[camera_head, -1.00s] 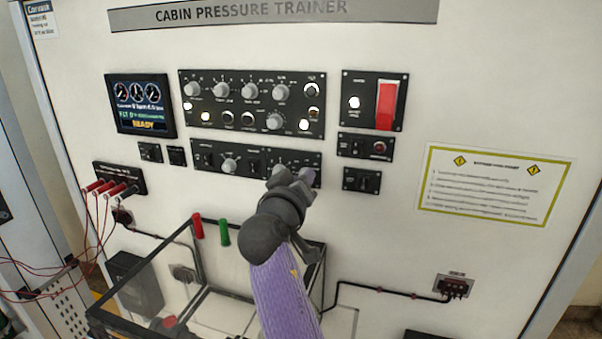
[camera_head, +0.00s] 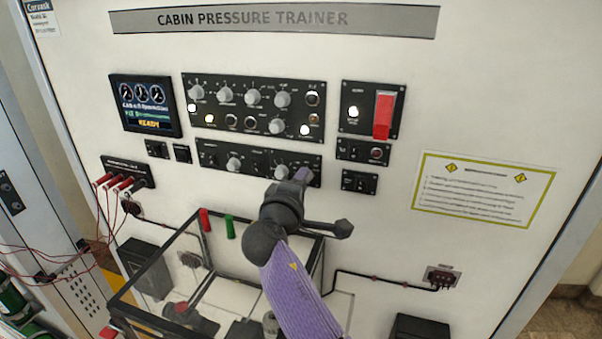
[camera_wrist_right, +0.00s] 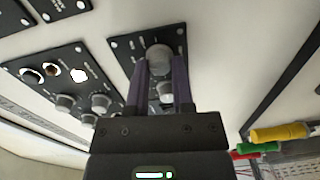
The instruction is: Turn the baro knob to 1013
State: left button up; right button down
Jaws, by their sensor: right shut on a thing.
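The lower black control panel (camera_head: 258,160) on the trainer has a left knob (camera_head: 233,164) and a right knob (camera_head: 281,171). Its labels are too small to read, so I cannot read the baro setting. My right gripper (camera_head: 301,176) reaches up to the right part of this panel and partly covers it. In the right wrist view its two purple fingers (camera_wrist_right: 163,78) stand on either side of a grey knob (camera_wrist_right: 160,58), shut on it. Another knob (camera_wrist_right: 167,92) shows between the fingers, farther down the panel. My left gripper is not in view.
The upper knob panel (camera_head: 253,105) is just above. A red switch cover (camera_head: 384,115) and small switch panels are to the right. A display (camera_head: 145,105) reads READY at the left.

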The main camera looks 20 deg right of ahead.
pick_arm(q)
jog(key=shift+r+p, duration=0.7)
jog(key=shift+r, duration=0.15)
pick_arm(e)
jog(key=shift+r+n, duration=0.1)
jog(key=shift+n, duration=1.1)
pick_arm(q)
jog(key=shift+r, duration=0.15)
pick_arm(e)
jog(key=shift+c, duration=2.4)
grip_release()
jog(key=shift+w+d, duration=0.1)
